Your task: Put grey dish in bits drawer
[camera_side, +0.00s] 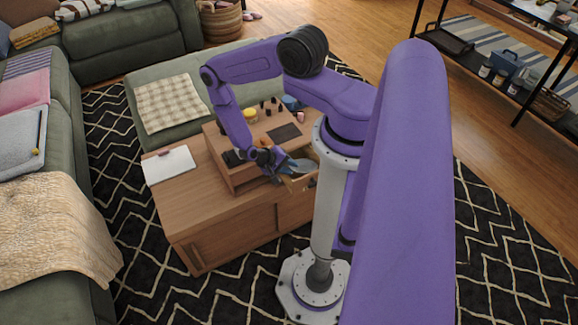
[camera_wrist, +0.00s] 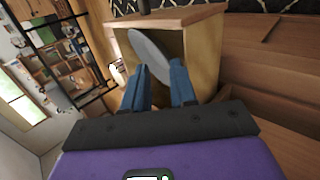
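The grey dish (camera_side: 303,166) is at the tips of my gripper (camera_side: 284,167) in the side view, above the open bits drawer (camera_side: 301,184). In the wrist view the dish (camera_wrist: 150,55) stands steeply tilted, with its lower edge between the two blue fingers of my gripper (camera_wrist: 160,75). Whether the dish touches the drawer's floor or walls is hard to tell.
The drawer belongs to a small wooden organiser (camera_side: 222,160) on the wooden cabinet (camera_side: 205,215). Small items and a yellow jar (camera_side: 249,114) stand on top of it. A white clipboard (camera_side: 169,165) lies at the left. A green ottoman (camera_side: 190,80) stands behind.

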